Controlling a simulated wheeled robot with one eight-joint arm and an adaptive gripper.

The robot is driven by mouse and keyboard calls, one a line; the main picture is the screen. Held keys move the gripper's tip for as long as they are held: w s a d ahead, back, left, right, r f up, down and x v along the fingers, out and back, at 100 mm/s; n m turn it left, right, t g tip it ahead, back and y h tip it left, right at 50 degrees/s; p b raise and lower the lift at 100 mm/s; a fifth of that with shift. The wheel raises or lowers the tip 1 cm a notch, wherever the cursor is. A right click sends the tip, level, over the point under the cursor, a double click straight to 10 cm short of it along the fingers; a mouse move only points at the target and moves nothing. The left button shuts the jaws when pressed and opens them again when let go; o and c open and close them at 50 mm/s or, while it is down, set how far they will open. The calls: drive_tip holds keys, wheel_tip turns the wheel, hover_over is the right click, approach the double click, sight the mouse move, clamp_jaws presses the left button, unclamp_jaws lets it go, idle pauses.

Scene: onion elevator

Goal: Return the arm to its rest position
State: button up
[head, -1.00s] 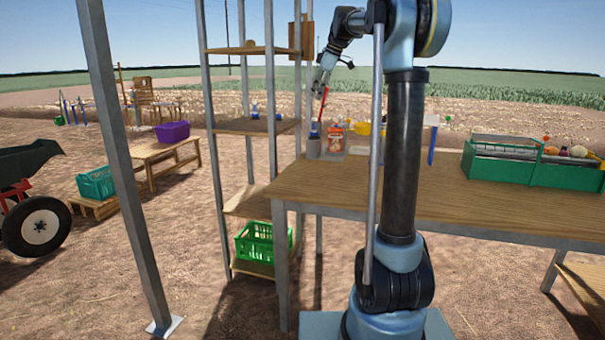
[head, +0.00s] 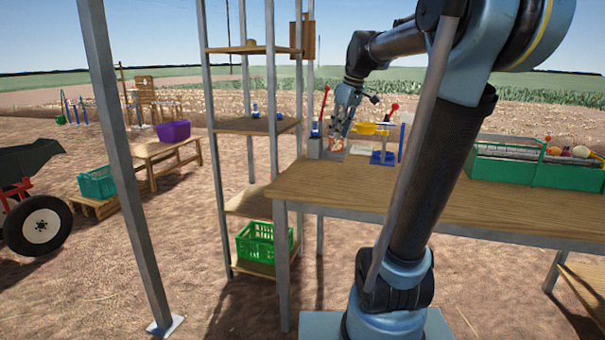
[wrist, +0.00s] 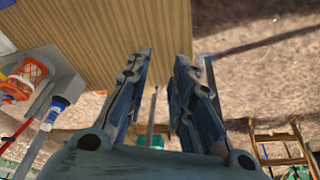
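My blue-grey gripper (head: 340,130) hangs fingers-down over the far left part of the wooden work table (head: 420,200) in the head view. In the wrist view, the two fingers of my gripper (wrist: 165,57) stand apart with nothing between them, over the table's edge (wrist: 115,30). My arm leans to the right and bends back left towards the gripper. Part of the table's far left corner is hidden behind the gripper.
An orange-labelled container (wrist: 28,75) and a blue-capped bottle (wrist: 55,108) sit in a grey holder beside the gripper. A blue stand (head: 383,157), yellow bowl (head: 366,128) and green crate (head: 560,172) are on the table. A shelf rack (head: 262,125) stands left.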

drive_tip(key=s+d+f+m, duration=0.2)
drive_tip(key=s+f+m, duration=0.1)
drive_tip(key=s+f, duration=0.6)
drive_tip(key=s+d+f+m+h, duration=0.1)
drive_tip(key=s+d+f+m, duration=0.1)
drive_tip(key=s+f, duration=0.7)
drive_tip(key=s+d+f+m+h, duration=0.1)
drive_tip(key=s+f+m, duration=0.3)
drive_tip(key=s+f, duration=0.5)
drive_tip(key=shift+d+f, duration=0.4)
drive_tip(key=shift+d, duration=0.5)
drive_tip(key=shift+w, duration=0.1)
drive_tip(key=shift+w+f, duration=0.2)
drive_tip(key=shift+w, duration=0.15)
